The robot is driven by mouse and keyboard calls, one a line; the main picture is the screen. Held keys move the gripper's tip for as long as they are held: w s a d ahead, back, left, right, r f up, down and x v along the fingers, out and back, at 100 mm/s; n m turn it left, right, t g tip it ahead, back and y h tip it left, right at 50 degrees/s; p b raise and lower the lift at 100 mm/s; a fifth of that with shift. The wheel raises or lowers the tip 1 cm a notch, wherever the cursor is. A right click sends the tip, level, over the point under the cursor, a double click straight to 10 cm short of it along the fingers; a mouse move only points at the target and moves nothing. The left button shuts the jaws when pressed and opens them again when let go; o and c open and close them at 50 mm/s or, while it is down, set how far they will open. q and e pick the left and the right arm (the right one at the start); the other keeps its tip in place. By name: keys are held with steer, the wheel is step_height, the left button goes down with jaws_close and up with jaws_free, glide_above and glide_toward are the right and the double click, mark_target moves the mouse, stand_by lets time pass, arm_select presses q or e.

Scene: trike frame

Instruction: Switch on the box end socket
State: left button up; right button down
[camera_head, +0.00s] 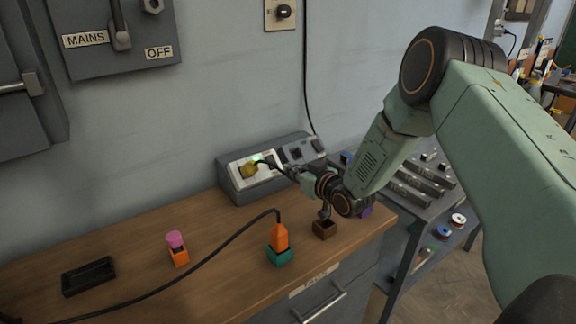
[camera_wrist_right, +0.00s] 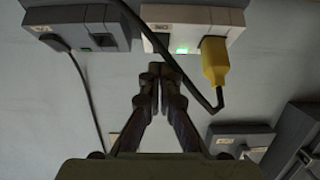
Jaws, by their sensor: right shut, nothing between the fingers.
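A grey socket box (camera_head: 237,187) stands on the workbench against the wall. Its left end has a white socket panel (camera_head: 264,174) with a yellow plug (camera_head: 248,171) in it. A small green light glows on this panel beside the plug; the right wrist view shows the light (camera_wrist_right: 182,50) and the yellow plug (camera_wrist_right: 215,62) too. My right gripper (camera_head: 265,163) is shut and empty, its fingertips at or just in front of the panel near the light. In the right wrist view its closed fingers (camera_wrist_right: 160,75) point at the panel's dark switch area. Contact cannot be told. My left gripper is out of view.
An orange plug (camera_head: 280,238) stands in a teal block on the wooden bench (camera_head: 215,270), its black cable crossing leftward. A mains switch box (camera_head: 115,40) hangs on the wall.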

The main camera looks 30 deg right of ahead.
steer(key=f+v, duration=0.1)
steer(key=v, duration=0.6)
steer(key=shift+s+f+p, duration=0.2)
steer(key=shift+f+p, duration=0.15)
steer(key=shift+p, duration=0.1)
steer(key=shift+s, duration=0.1)
